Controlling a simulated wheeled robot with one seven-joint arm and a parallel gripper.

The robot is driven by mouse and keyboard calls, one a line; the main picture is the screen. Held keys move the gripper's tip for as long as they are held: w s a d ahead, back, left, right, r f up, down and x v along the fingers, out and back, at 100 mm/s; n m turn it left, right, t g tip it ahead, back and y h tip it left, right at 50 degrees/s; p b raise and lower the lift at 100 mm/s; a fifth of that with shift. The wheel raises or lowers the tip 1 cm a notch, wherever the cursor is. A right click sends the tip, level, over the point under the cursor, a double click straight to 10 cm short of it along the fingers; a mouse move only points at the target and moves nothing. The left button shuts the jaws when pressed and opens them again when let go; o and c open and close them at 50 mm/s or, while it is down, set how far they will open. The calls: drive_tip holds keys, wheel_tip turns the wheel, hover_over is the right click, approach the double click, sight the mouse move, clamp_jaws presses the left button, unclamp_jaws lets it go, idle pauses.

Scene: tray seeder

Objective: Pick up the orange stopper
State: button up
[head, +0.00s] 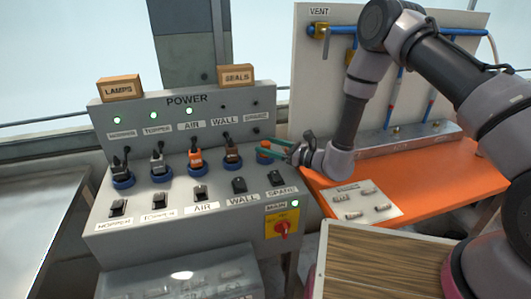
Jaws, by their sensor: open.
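The orange stopper (264,145) sits at the right end of the row of blue sockets on the grey control panel (120,238). It is small in the head view, and a blue ring shows around its base. My gripper (271,149) comes in from the right with its green fingers open. The fingertips are at the stopper, one above and one below it in the picture. I cannot tell whether they touch it.
An orange plug (195,158) and several dark plugs stand in the sockets to the left, with cables. Switches line the panel front, with a red main knob (282,228). An orange bench (430,180) and a wooden-topped surface (385,262) lie to the right.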

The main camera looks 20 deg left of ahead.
drive_tip(key=shift+w+a, duration=0.15)
drive_tip(key=shift+a, duration=0.45)
clamp_jaws()
